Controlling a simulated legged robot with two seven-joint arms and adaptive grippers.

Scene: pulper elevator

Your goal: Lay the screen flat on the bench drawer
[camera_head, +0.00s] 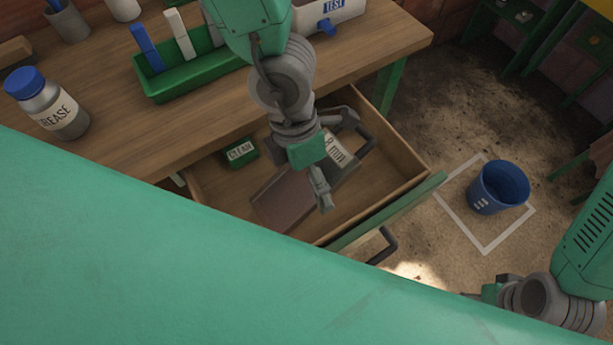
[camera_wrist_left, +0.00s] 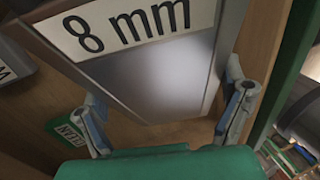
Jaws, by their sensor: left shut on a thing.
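The screen is a grey panel with a white "8 mm" label (camera_head: 338,150). In the left wrist view, the screen (camera_wrist_left: 160,75) lies between the two fingers, its label toward the top. My left gripper (camera_head: 332,157) is shut on it, over the open bench drawer (camera_head: 365,212). The gripper hides part of the screen in the head view. I cannot tell whether its underside touches the drawer floor. My right gripper (camera_head: 490,291) is low at the right, partly hidden, and its opening is unclear.
A green "CLEAN" block (camera_head: 241,152) and a brown flat panel (camera_head: 285,202) are in the drawer. A grease bottle (camera_head: 47,103) and a green tray (camera_head: 195,77) stand on the bench. A blue bucket (camera_head: 498,188) stands on the floor in a white outline.

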